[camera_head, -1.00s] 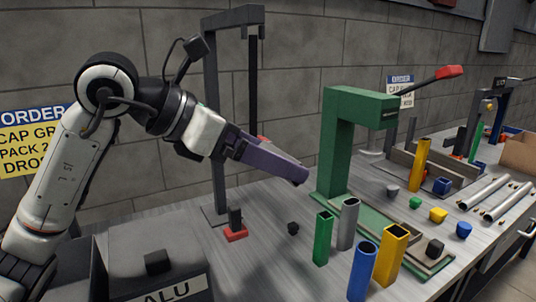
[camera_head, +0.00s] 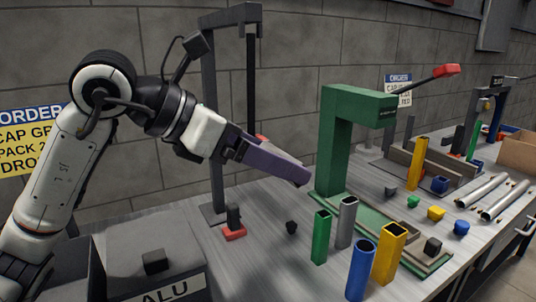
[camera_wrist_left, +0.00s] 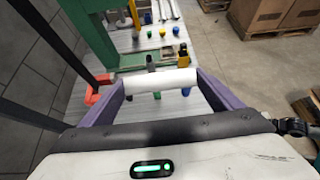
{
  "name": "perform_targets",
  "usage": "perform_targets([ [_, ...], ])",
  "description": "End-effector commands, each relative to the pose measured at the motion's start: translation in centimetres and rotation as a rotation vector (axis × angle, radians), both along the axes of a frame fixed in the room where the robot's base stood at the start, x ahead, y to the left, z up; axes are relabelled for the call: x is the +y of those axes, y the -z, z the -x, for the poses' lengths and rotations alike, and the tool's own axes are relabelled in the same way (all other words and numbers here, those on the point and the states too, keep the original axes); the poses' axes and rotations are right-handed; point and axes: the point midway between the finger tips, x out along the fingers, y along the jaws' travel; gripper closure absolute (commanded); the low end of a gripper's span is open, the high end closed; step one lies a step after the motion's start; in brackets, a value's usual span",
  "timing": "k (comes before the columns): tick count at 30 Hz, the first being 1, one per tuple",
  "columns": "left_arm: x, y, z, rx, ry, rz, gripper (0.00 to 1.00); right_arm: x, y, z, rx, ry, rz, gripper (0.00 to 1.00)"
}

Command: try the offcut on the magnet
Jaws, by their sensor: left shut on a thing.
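My left gripper (camera_wrist_left: 160,84) has purple fingers and is shut on a pale, silvery cylindrical offcut (camera_wrist_left: 160,80), which lies crosswise between the fingertips in the wrist view. In the head view this gripper (camera_head: 303,176) is above the bench, left of the green press, and its fingers hide the offcut. A red piece, seemingly the magnet (camera_wrist_left: 97,88), hangs at the end of a dark strap, left of the offcut and apart from it in the wrist view. In the head view only a bit of the red magnet (camera_head: 262,138) shows behind the gripper. My right gripper is not in view.
A dark stand (camera_head: 216,150) carries the strap. A red-based dark block (camera_head: 233,232) stands below. The green press (camera_head: 345,145) is close right of the gripper. Several upright coloured tubes (camera_head: 361,268) stand in front. A grey ALU bin (camera_head: 125,275) is at front left.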

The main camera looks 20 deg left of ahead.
Motion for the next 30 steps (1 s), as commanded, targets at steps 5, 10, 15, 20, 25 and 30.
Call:
perform_targets([
  [5,-0.01,-0.07,0.01,-0.002,0.000,0.000,0.40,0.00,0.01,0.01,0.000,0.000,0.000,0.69],
  [10,-0.01,-0.07,0.01,-0.002,0.001,0.001,0.40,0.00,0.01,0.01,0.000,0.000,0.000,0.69],
  [15,-0.02,-0.07,0.02,-0.002,0.001,0.001,0.40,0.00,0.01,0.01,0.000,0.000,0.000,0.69],
  [20,-0.12,-0.09,0.13,-0.003,0.001,0.000,0.40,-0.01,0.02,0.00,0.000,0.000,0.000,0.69],
  [25,-0.31,-0.12,0.31,-0.004,0.001,-0.001,0.40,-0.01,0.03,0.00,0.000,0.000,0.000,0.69],
  [30,-0.48,-0.15,0.49,-0.003,0.000,0.000,0.40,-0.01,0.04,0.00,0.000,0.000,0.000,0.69],
])
